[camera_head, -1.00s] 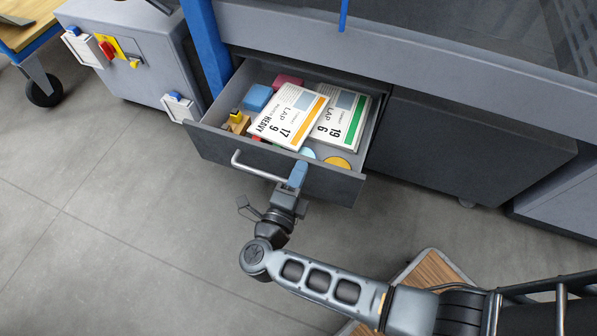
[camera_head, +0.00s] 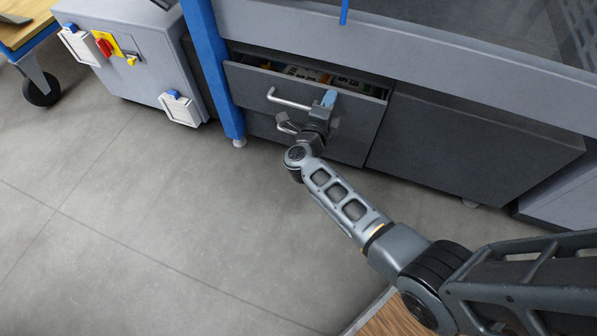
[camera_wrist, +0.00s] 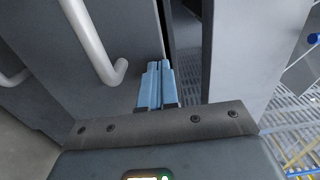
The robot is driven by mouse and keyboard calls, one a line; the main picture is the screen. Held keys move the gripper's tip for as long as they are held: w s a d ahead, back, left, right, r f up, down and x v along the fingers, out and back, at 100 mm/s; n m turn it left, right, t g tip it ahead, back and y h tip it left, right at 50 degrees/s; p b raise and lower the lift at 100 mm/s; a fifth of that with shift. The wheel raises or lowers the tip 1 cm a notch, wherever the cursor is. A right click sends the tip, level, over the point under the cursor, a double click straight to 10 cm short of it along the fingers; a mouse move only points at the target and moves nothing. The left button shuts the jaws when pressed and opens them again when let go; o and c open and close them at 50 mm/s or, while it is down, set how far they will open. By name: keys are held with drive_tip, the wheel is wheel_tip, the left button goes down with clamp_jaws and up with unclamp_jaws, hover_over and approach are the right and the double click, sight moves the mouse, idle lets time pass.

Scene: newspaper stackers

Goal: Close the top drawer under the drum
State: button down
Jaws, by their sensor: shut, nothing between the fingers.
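The top drawer (camera_head: 346,108) is dark grey with a light metal bar handle (camera_head: 288,102). It stands out only a little, with a narrow gap along its top edge where part of the papers (camera_head: 305,73) inside shows. My gripper (camera_head: 329,98) is shut and empty, with its blue fingertips at the drawer front, just right of the handle. In the wrist view the blue fingers (camera_wrist: 157,86) are together against or very near the drawer front (camera_wrist: 130,35), beside the handle (camera_wrist: 92,42). Exact contact cannot be told.
A lower drawer front (camera_head: 345,147) is shut below. A dark cabinet panel (camera_head: 470,145) lies to the right and a blue post (camera_head: 215,70) to the left. A grey control box (camera_head: 130,60) with switches stands further left. The floor in front is clear.

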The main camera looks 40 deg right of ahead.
sight(335, 88)
drive_tip(key=x, duration=0.4)
drive_tip(key=shift+w+d+b, duration=0.1)
drive_tip(key=shift+d+b, duration=0.05)
drive_tip(key=shift+b, duration=0.25)
drive_tip(key=shift+w+d+r, duration=0.1)
drive_tip(key=shift+w+d, duration=0.05)
drive_tip(key=shift+d, duration=0.05)
